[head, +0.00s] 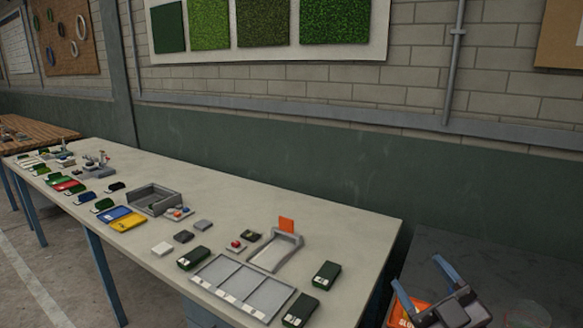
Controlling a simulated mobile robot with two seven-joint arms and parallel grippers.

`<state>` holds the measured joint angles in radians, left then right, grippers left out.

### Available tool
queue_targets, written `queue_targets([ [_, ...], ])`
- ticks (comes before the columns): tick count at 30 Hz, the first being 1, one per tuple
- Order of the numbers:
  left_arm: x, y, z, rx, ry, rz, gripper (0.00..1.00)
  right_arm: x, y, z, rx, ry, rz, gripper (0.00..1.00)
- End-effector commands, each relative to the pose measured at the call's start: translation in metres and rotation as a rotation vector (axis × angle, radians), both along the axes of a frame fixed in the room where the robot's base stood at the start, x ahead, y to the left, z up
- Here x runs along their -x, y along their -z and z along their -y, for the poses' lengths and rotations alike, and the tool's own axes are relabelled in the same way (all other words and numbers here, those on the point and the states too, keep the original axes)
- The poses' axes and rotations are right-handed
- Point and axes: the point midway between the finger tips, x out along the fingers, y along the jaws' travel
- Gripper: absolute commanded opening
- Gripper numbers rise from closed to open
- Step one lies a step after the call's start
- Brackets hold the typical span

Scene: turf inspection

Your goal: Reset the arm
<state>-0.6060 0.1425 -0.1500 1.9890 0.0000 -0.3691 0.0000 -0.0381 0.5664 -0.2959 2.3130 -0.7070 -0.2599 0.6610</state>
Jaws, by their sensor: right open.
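My right gripper (416,270) shows at the lower right corner, its two blue-grey fingers spread apart and nothing seen between them. It is beyond the right end of the long pale table (330,215), apart from the things on it. Part of an orange item with white lettering (408,309) shows behind the gripper; the rest of it is hidden. My left gripper is not in view.
Blue and yellow trays (128,221) lie further left. A green-and-grey wall stands behind.

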Motion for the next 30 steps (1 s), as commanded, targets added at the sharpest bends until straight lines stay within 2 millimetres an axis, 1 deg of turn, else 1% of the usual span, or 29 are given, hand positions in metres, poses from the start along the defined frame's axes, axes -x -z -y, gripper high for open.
queue_targets([
  [1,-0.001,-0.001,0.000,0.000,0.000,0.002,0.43,0.002,0.014,0.013,-0.044,0.079,-0.069,0.70],
  [3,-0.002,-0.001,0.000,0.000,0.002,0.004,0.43,0.006,0.035,0.030,-0.086,0.185,-0.174,0.70],
  [5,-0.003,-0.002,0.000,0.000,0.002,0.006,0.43,0.012,0.054,0.044,-0.118,0.269,-0.271,0.70],
  [6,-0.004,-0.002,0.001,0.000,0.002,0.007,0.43,0.018,0.069,0.053,-0.135,0.323,-0.340,0.70],
  [8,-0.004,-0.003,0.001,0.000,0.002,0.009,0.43,0.028,0.091,0.064,-0.157,0.395,-0.451,0.70],
  [9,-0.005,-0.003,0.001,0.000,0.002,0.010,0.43,0.037,0.106,0.070,-0.168,0.440,-0.526,0.70],
  [11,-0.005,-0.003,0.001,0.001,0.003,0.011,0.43,0.052,0.128,0.078,-0.181,0.500,-0.646,0.70],
  [12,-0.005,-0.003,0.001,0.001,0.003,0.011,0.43,0.064,0.143,0.083,-0.187,0.534,-0.728,0.70],
  [14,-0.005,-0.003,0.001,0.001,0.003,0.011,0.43,0.083,0.164,0.087,-0.194,0.578,-0.852,0.70],
  [15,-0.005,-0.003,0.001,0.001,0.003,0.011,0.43,0.096,0.177,0.089,-0.197,0.599,-0.931,0.70],
  [16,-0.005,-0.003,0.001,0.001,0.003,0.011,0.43,0.105,0.186,0.089,-0.195,0.611,-0.986,0.70],
  [18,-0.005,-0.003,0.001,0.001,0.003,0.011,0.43,0.124,0.201,0.089,-0.195,0.629,-1.095,0.70],
  [21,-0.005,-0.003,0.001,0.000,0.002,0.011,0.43,0.147,0.217,0.088,-0.192,0.640,-1.221,0.70],
  [24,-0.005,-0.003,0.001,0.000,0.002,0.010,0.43,0.167,0.228,0.085,-0.188,0.641,-1.323,0.70],
  [30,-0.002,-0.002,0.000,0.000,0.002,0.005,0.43,0.201,0.244,0.078,-0.181,0.626,-1.490,0.70],
])
